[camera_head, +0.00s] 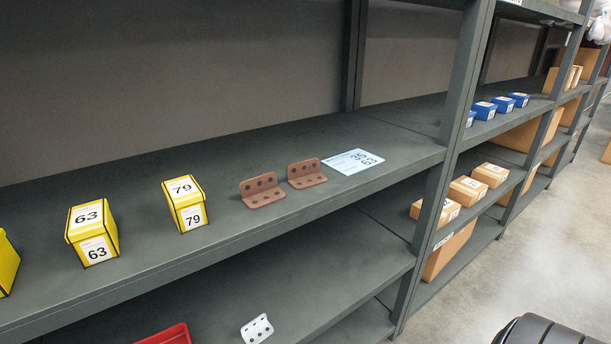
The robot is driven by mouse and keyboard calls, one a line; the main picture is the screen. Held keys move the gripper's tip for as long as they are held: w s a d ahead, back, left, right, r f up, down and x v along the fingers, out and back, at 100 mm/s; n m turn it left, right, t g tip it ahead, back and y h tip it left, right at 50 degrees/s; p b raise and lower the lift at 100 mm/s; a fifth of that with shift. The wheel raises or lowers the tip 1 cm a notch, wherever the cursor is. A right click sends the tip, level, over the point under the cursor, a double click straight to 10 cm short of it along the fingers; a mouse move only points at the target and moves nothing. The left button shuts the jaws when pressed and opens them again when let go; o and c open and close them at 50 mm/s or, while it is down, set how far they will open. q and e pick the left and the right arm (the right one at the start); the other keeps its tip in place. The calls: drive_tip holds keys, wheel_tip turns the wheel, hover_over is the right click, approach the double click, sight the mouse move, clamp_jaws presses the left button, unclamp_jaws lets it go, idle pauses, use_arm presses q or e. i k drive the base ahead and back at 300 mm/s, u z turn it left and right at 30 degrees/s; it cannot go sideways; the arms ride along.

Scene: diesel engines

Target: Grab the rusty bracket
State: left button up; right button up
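Two rusty brown L-shaped brackets with dark holes lie side by side on the upper grey shelf. The left rusty bracket (262,190) is right of the yellow box marked 79. The right rusty bracket (306,174) lies a little farther back, beside a pale printed sheet. Nothing covers either bracket. Neither gripper shows in the head view, so nothing is seen touching the brackets.
Yellow boxes marked 63 (92,233) and 79 (185,204) stand left on the shelf. The paper sheet (352,161) lies right. A grey upright post (447,160) bounds this bay. A white bracket (257,329) and red bin (168,337) are below.

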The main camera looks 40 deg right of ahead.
sight(303, 174)
drive_tip(key=u, duration=2.85)
drive_tip(key=k, duration=2.75)
drive_tip(key=z, duration=2.1)
